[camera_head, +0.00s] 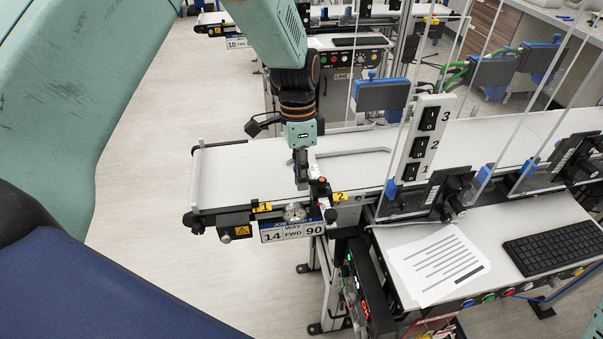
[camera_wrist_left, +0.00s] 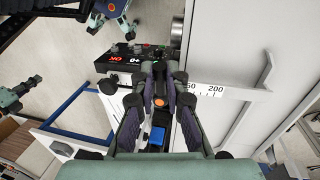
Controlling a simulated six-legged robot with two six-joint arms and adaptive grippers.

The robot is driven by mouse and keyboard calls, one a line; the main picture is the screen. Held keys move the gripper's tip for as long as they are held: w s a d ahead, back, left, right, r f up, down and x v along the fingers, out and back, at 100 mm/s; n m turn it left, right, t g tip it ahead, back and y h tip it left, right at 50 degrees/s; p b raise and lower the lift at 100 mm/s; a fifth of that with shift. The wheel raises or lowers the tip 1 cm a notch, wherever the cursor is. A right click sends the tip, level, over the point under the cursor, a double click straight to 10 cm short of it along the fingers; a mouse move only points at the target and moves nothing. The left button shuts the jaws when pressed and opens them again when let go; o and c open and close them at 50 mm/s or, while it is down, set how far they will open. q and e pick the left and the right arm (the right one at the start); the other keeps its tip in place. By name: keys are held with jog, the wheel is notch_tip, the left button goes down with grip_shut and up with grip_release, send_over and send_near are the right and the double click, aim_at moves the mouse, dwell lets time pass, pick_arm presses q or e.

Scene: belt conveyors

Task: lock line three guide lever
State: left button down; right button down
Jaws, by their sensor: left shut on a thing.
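My left gripper (camera_head: 301,182) reaches down to the near edge of the line's white belt, between the yellow tags 1 and 2. Its fingers (camera_wrist_left: 160,82) are closed together in the left wrist view, on a small dark part that I take for the guide lever (camera_wrist_left: 157,58). The fingers hide most of this lever, so its exact angle cannot be told. A grey bent guide rail (camera_head: 345,153) lies over the belt beyond the gripper.
A round gauge (camera_head: 294,212) and a sign with 14 and 90 (camera_head: 289,231) are on the near side. A switch panel numbered 1 to 3 (camera_head: 420,139) and clear upright panels stand to the right. A paper sheet (camera_head: 439,264) and keyboard (camera_head: 555,247) lie on the front table.

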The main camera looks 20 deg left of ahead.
pick_arm(q)
jog(key=c, duration=1.4)
grip_release()
jog(key=shift+o, duration=0.2)
jog(key=shift+w+r, duration=0.1)
jog(key=shift+r, duration=0.2)
notch_tip(320, 180, up, 11)
jog(key=w+a, duration=0.1)
jog(key=shift+w+a, duration=0.25)
jog(key=shift+w, duration=0.1)
